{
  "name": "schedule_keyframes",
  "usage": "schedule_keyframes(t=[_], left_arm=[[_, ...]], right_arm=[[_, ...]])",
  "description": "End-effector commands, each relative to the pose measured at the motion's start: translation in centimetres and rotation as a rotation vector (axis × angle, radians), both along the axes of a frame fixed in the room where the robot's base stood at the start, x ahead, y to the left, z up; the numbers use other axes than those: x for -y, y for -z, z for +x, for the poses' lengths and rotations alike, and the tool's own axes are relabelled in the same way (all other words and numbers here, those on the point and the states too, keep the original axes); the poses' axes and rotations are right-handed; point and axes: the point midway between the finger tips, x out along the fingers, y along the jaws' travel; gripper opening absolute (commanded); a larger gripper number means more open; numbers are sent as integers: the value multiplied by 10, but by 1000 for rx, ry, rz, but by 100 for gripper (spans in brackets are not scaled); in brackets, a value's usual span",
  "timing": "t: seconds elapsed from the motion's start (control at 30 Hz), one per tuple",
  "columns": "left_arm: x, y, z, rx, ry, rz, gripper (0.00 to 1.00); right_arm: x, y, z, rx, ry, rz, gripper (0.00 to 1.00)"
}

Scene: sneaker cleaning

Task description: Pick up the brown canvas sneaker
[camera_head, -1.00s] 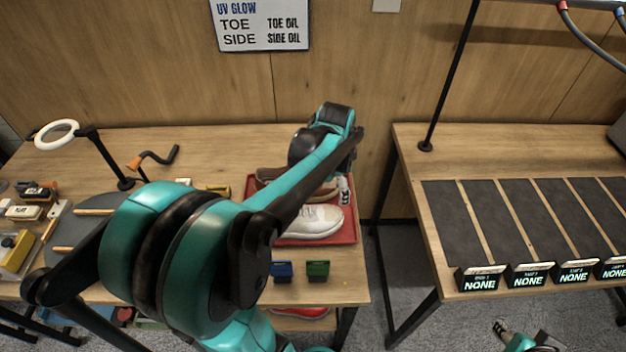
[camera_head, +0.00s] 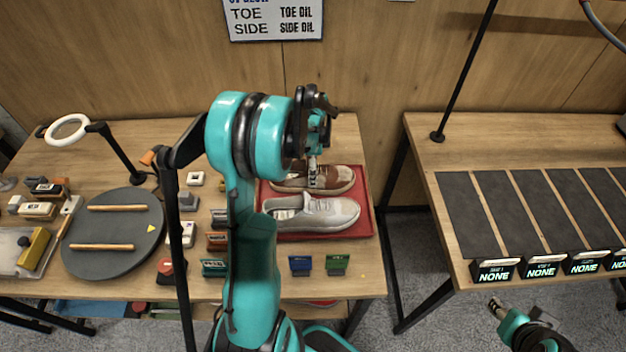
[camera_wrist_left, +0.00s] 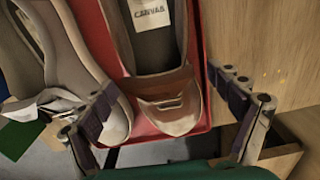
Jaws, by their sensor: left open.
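The brown canvas sneaker (camera_head: 338,180) lies in the red tray (camera_head: 370,207), behind a pale grey-white sneaker (camera_head: 325,214). My left gripper (camera_head: 313,172) is over the brown sneaker and hides part of it. In the left wrist view, the open left gripper (camera_wrist_left: 168,95) has one finger on each side of the brown sneaker's toe (camera_wrist_left: 172,112); I cannot tell whether they touch it. A "CANVAS" label (camera_wrist_left: 150,14) shows inside the shoe. My right gripper (camera_head: 498,308) is at the lower right, away from the table, its jaws too small to read.
A dark round turntable (camera_head: 112,235) and a ring lamp (camera_head: 68,130) are at the left. A second table with dark mats (camera_head: 475,215) stands to the right, across a gap.

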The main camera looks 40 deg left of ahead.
Motion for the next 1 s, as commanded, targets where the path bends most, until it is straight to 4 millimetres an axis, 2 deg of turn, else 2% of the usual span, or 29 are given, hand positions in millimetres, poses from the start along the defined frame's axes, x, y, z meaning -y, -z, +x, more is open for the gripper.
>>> schedule_keyframes(t=[0.03,0.1,0.27,0.3,0.5,0.53,0.57,0.83,1.0], left_arm=[[0,9,0,0,0,0,91],[0,13,0,0,0,0,91],[0,12,0,0,-1,0,91],[0,12,0,0,-1,0,88],[0,11,0,0,-1,0,35],[0,12,0,0,-1,0,28],[0,12,0,0,-1,0,24],[0,11,0,0,0,0,24],[0,0,0,0,0,0,24]], right_arm=[[0,4,0,0,0,0,40],[0,5,0,0,0,0,40],[0,4,0,0,0,0,40],[0,3,0,0,0,0,40],[0,3,0,0,0,0,40],[0,3,0,0,0,0,40],[0,4,0,0,0,0,40],[0,3,0,0,0,0,40],[0,-1,0,0,0,0,40]])
